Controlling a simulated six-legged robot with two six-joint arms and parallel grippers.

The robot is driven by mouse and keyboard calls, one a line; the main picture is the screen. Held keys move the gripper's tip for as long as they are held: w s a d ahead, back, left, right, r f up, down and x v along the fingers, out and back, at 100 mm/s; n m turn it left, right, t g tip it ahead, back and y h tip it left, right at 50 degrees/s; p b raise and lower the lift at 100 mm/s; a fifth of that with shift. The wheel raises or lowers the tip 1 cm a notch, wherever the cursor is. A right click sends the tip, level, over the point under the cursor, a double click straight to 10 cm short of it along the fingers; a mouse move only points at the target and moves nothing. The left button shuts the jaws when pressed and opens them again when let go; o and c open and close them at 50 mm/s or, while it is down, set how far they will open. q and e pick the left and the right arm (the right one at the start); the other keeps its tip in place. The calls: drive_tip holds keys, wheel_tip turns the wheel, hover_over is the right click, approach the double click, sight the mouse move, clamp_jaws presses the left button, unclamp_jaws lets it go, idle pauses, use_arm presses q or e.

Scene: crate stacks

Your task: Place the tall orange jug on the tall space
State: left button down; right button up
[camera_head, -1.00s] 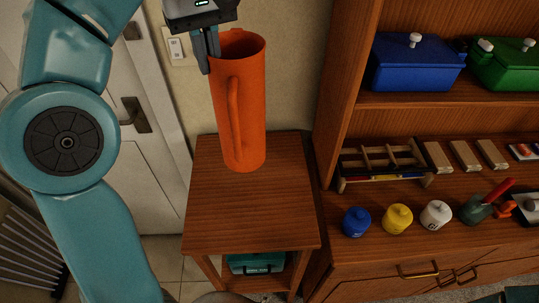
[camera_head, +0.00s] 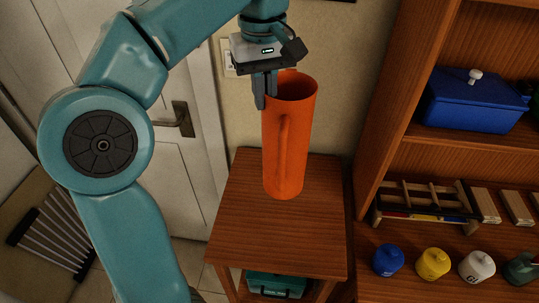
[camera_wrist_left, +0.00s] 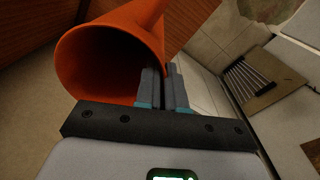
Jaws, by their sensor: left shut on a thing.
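The tall orange jug (camera_head: 287,150) is upright in the head view, in front of the small wooden side table's far part. My left gripper (camera_head: 265,92) is shut on the jug's rim at its left side, with the fingers pointing down. The jug's handle faces me. In the left wrist view the jug (camera_wrist_left: 85,60) shows its open mouth, and the fingers (camera_wrist_left: 165,88) grip the rim wall. I cannot tell whether the jug's base touches the table top. The tall space is probably on the wooden shelf unit (camera_head: 385,120) at the right, but I cannot tell which compartment. My right gripper is not in view.
The side table (camera_head: 270,235) has a clear top and a teal case (camera_head: 277,284) below. A door (camera_head: 185,160) stands behind.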

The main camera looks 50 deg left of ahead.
sight(265, 147)
use_arm(q)
wheel_tip(265, 147, down, 12)
drive_tip(key=shift+r+b, duration=0.25)
drive_tip(key=shift+b, duration=0.5)
drive_tip(key=shift+f, duration=0.1)
drive_tip(key=shift+f, duration=0.15)
drive_tip(key=c, duration=1.2)
unclamp_jaws()
drive_tip(key=shift+c, duration=0.2)
